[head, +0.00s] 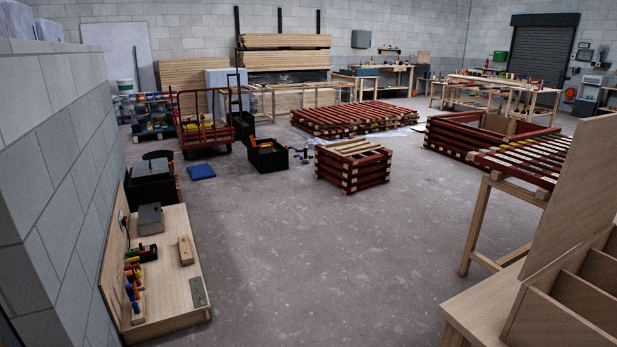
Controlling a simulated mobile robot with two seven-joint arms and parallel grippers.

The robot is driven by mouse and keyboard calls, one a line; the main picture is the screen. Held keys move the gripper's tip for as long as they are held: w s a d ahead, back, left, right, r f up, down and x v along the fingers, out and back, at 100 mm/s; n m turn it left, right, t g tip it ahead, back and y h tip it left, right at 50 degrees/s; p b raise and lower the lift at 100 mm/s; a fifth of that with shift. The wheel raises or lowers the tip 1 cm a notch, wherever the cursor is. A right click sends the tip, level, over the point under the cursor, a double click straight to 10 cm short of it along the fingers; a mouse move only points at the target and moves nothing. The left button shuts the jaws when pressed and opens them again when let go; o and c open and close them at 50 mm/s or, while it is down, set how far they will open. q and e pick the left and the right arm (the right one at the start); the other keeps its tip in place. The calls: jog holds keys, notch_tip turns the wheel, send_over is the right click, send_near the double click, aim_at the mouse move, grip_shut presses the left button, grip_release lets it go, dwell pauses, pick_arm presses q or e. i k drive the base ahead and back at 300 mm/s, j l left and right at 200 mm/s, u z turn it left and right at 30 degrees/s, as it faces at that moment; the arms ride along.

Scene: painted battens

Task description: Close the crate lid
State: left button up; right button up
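A pale wooden box with open compartments (586,296) stands at the lower right and is cut off by the picture edge. A plain wooden panel (575,190) rises upright and slightly tilted behind its compartments. It looks like a raised lid; I cannot see a hinge. A small crate-like stack of dark red slats (352,182) with pale battens across its top stands on the floor near the middle. I cannot tell for certain which of these is the task's crate. Neither of my grippers is in view.
A wooden bench (490,303) supports the compartment box. A table with red slats (520,166) stands just behind it. A low wooden shelf with tools (170,287) is by the left wall. Red batten stacks (352,119) lie farther back. The central concrete floor (310,265) is clear.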

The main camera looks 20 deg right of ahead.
aim_at(584, 201)
jog(key=i+z, duration=0.25)
jog(key=z, duration=0.15)
jog(key=i+j+z, duration=0.15)
jog(key=z, duration=0.3)
jog(key=i+j+z, duration=0.2)
jog(key=z, duration=0.2)
jog(key=i+j+z, duration=0.1)
jog(key=z, duration=0.3)
jog(key=i+j+z, duration=0.2)
jog(key=z, duration=0.25)
jog(key=i+j+z, duration=0.15)
jog(key=z, duration=0.25)
jog(key=i+j+z, duration=0.15)
jog(key=z, duration=0.15)
jog(key=i+j+z, duration=0.1)
jog(key=j+z, duration=0.2)
jog(key=i+j+z, duration=0.1)
jog(key=j+z, duration=0.25)
